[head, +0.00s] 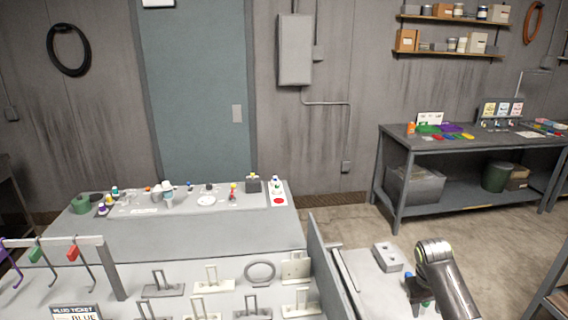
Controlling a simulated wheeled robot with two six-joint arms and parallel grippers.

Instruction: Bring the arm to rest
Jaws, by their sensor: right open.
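My right arm (445,275) reaches in at the lower right. Its gripper (418,296) points down over the light surface (375,296) at the lower right, and its jaws are open. A small green and white thing shows close beside the gripper; I cannot tell whether they touch. My left arm and left gripper are out of view.
A grey upright panel (330,265) stands left of the right arm. A grey block (387,257) lies just behind the gripper. A hook rack (60,241) stands front left.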

